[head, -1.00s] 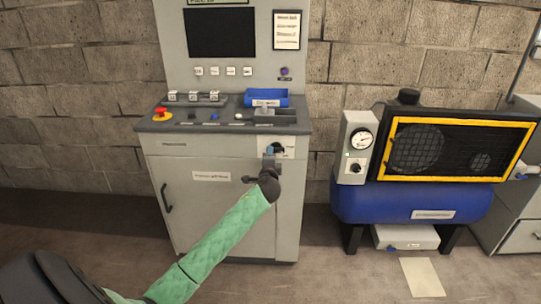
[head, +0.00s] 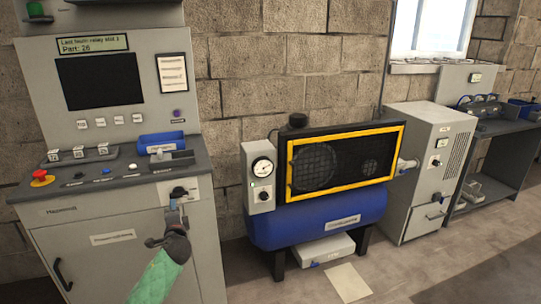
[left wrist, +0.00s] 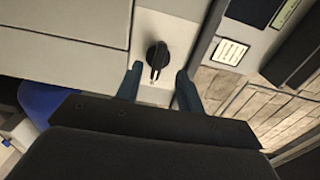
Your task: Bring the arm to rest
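My left arm, in a green sleeve, reaches up from the bottom of the head view to the front of the grey control cabinet (head: 115,245). Its gripper (head: 176,207) is just below a black rotary knob (head: 179,192) on a pale plate at the cabinet's upper right. In the left wrist view the two bluish fingers (left wrist: 159,76) are spread apart, with the knob (left wrist: 157,56) showing between and beyond them. A gap shows on each side of the knob, and nothing is held. My right gripper is in neither view.
The cabinet's top carries a red stop button (head: 42,178) and a blue tray (head: 161,142). To the right stand a blue compressor (head: 318,222) with a yellow-framed grille, a grey cabinet (head: 420,175) and a dark bench (head: 505,130). Open floor lies in front.

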